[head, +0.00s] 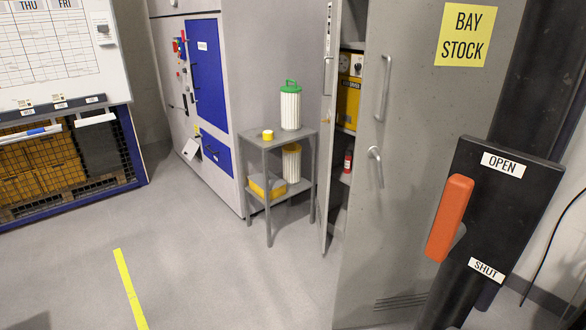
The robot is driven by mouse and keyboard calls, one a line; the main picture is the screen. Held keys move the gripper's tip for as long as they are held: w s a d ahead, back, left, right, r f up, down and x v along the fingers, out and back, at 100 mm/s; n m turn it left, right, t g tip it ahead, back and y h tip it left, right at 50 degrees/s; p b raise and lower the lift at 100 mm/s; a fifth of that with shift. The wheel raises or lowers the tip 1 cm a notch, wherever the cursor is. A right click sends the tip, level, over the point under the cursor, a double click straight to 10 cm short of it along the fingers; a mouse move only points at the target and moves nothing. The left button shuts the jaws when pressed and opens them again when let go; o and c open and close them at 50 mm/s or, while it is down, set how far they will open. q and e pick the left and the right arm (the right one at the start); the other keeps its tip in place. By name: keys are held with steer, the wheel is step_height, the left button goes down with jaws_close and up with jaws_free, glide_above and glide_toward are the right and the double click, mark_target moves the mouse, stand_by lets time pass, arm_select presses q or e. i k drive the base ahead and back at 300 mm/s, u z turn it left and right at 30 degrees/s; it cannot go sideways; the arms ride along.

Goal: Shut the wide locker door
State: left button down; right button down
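The wide locker door (425,130) is a tall grey panel with a yellow "BAY STOCK" sign (466,35). It carries a vertical pull handle (383,88) and a lever handle (376,166). It stands open, and shelves show in the gap to its left. A narrow grey panel (329,120), seen nearly edge-on, stands at the left side of this opening. A yellow device (348,100) and a small red cylinder (348,161) are inside the locker (346,145). The wide door hides the rest of the inside. Neither of my grippers is in view.
A black plate (500,215) with an orange handle (450,218) and "OPEN" and "SHUT" labels stands in front at the right, covering part of the door. A grey side table (275,140) with filter cartridges is left of the locker. Floor (210,270) at front left is clear.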

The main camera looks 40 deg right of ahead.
mark_target(434, 73)
steer(key=u, duration=0.1)
steer(key=i, duration=1.25)
steer(key=z, duration=3.7)
